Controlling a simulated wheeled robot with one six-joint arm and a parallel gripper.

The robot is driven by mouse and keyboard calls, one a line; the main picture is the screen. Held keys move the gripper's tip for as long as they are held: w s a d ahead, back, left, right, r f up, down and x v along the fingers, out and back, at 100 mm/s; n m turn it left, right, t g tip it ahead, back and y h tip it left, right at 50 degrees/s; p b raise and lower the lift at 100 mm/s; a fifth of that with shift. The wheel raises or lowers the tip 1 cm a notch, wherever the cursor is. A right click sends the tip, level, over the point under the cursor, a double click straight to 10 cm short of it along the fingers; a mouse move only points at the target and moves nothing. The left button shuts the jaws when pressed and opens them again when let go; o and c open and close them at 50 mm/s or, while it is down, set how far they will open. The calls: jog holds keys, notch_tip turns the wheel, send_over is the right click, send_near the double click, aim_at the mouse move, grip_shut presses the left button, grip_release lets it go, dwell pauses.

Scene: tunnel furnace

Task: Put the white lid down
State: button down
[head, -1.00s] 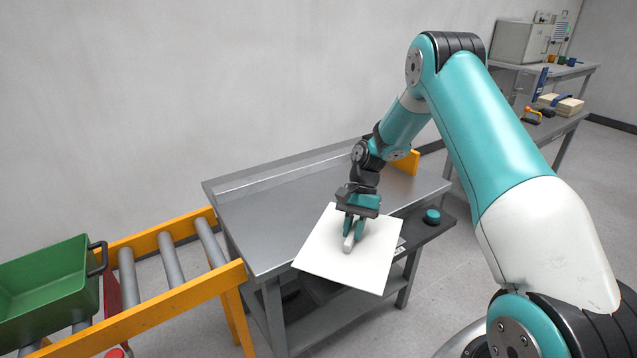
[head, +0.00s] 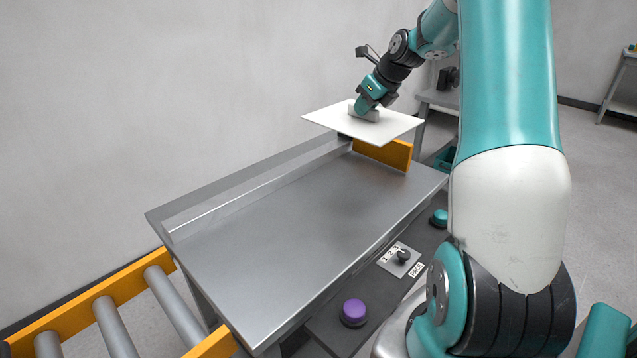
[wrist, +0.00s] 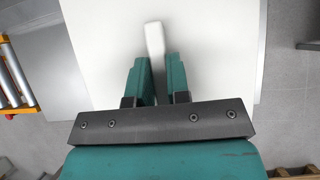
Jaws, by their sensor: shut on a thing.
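The white lid (head: 335,117) is a flat square plate with a pale bar handle (head: 370,115) on top. My gripper (head: 364,106) is shut on the handle and holds the lid above the far right end of the metal table (head: 290,220), close to the orange end stop (head: 384,153). The lid looks roughly level and apart from the table top. In the wrist view the lid (wrist: 103,40) fills the middle, and its handle (wrist: 155,40) sits between the teal fingers (wrist: 156,80). The lid hides the table's far corner in the head view.
A roller conveyor (head: 110,315) with orange rails joins the table at the lower left. A control shelf with a purple button (head: 353,312), a knob (head: 403,256) and a teal button (head: 439,217) runs along the front. The table top is clear.

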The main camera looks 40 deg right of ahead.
notch_tip(320, 180, down, 19)
jog(key=shift+f+b, duration=0.1)
jog(key=shift+b, duration=0.9)
jog(key=c, duration=1.1)
grip_release()
